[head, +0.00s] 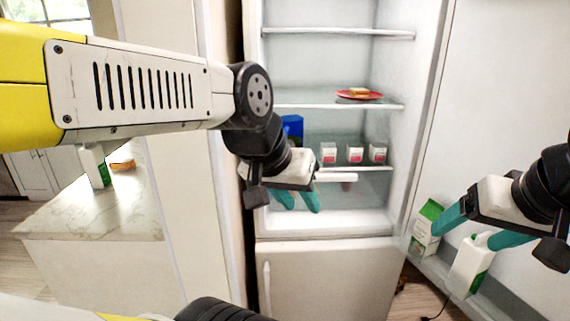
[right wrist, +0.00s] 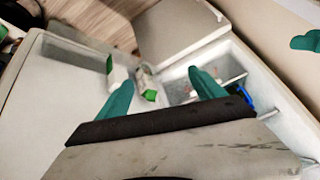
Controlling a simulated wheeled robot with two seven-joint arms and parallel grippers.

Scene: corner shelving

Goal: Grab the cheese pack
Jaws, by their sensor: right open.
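No pack in view is plainly marked as cheese. A blue pack (head: 292,127) stands on a fridge shelf, partly hidden behind my left arm; a blue thing also shows at the right in the right wrist view (right wrist: 245,96). My left gripper (head: 303,204) is in front of the lower fridge compartment, fingers apart, with nothing seen between them. My right gripper (head: 463,237) is open by the fridge door, near two white-and-green cartons. Its fingers show wide apart in the right wrist view (right wrist: 160,78), and no grip on a carton shows.
The open fridge has a red plate (head: 373,96) with food on an upper shelf and three small white-and-red cups (head: 355,153) below. A green-and-white carton (head: 426,232) and a white carton (head: 468,270) stand in the door rack. A marble counter (head: 110,205) is at left.

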